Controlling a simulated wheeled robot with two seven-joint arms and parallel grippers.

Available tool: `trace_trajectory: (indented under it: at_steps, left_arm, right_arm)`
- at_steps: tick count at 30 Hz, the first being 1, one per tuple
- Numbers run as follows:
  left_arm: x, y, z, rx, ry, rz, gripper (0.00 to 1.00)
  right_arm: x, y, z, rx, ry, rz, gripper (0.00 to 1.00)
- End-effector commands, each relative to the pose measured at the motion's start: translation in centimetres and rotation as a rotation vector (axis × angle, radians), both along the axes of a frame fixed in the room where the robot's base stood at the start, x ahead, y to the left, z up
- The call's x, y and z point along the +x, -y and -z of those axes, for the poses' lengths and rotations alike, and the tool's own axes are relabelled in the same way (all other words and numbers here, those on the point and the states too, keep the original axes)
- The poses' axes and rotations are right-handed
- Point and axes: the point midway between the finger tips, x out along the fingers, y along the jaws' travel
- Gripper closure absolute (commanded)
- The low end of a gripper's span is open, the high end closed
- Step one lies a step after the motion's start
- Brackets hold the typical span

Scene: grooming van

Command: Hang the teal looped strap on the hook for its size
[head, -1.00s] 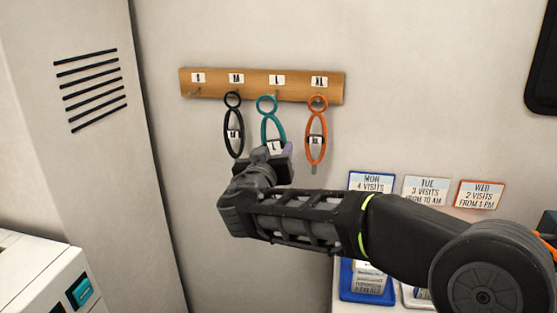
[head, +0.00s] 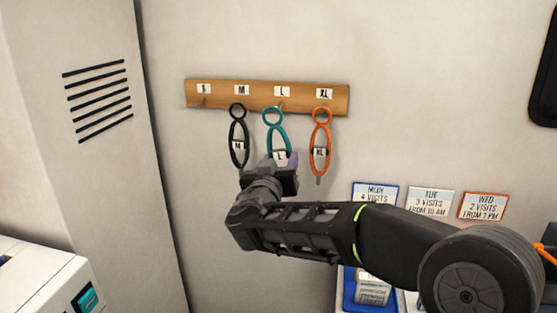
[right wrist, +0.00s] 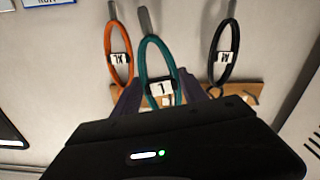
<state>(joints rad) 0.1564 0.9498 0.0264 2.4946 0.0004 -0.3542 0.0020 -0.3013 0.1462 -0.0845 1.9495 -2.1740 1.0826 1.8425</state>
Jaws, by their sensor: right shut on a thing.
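The teal looped strap (head: 275,137) is upright with its small ring at the top and a white L tag. My right gripper (head: 278,168) is shut on its lower end. In the right wrist view the strap (right wrist: 148,62) and its L tag show between the fingers (right wrist: 162,100). The wooden board (head: 262,94) has hooks under labels S, M, L and XL. The teal ring is just below and slightly left of the L hook (head: 281,106); I cannot tell whether it is around it. My left gripper is out of view.
A black strap (head: 239,140) hangs at M and an orange strap (head: 320,145) at XL, close on either side. The S hook (head: 204,103) is bare. Cards (head: 375,193) and a blue holder (head: 351,292) are at lower right. A vented cabinet (head: 75,190) stands left.

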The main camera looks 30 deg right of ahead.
Motion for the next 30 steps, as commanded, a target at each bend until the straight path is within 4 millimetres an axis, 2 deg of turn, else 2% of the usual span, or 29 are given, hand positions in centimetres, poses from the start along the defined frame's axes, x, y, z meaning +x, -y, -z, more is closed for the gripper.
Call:
trace_trajectory:
  at_steps: [1, 30]
  left_arm:
    - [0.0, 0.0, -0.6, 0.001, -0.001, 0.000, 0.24]
    - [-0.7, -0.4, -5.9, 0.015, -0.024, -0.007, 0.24]
  right_arm:
    - [0.3, 0.2, -0.2, 0.000, -0.001, 0.001, 1.00]
    - [5.3, 4.0, 0.3, 0.000, -0.001, 0.000, 1.00]
